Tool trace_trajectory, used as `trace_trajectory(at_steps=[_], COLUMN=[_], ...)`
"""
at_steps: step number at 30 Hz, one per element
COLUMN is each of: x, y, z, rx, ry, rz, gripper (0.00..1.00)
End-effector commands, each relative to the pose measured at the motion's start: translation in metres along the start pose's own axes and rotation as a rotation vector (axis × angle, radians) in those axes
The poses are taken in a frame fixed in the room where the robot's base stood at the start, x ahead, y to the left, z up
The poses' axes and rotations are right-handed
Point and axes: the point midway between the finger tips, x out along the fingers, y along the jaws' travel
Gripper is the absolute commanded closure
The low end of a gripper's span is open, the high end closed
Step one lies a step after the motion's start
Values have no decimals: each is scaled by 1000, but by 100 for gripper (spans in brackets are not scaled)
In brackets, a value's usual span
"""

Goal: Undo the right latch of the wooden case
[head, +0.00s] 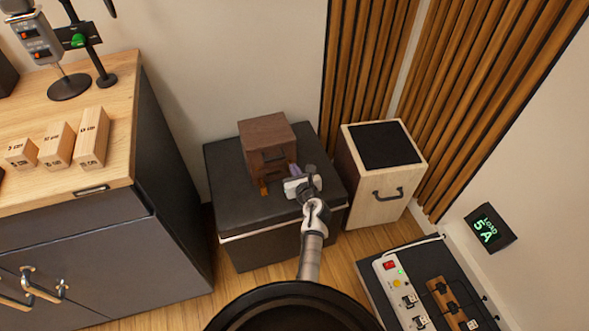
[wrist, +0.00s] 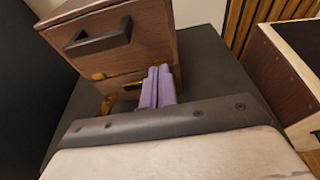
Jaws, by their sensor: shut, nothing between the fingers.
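The dark brown wooden case (head: 267,133) sits on a black box, its front with a black handle (wrist: 98,38) facing me. Brass-coloured latch parts (wrist: 106,104) show low at the left of the front, and the head view shows an orange-brass piece (head: 263,187) hanging there. My gripper (head: 295,170) is at the lower right of the case front. Its purple fingers (wrist: 158,72) are shut together with nothing between them, their tips at or very near the case. The right latch is not clearly visible behind the fingers; I cannot tell its state or whether they touch it.
The black box (head: 222,165) has bare top around the case. A pale wooden box with a black top (head: 384,145) stands to the right. A wooden-topped cabinet (head: 120,110) stands at the left. A power strip (head: 390,275) lies on a dark surface at lower right.

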Motion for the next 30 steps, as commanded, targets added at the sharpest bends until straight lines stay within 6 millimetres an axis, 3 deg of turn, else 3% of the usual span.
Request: trace_trajectory(at_steps=[1, 15, 20, 30], x=[-2, -10, -11, -45], y=[3, 4, 4, 3], z=[-31, -48, -39, -28], rx=[6, 6, 4, 5], ry=[46, 44, 33, 27], rz=[5, 6, 6, 4], gripper=[100, 100, 100, 100])
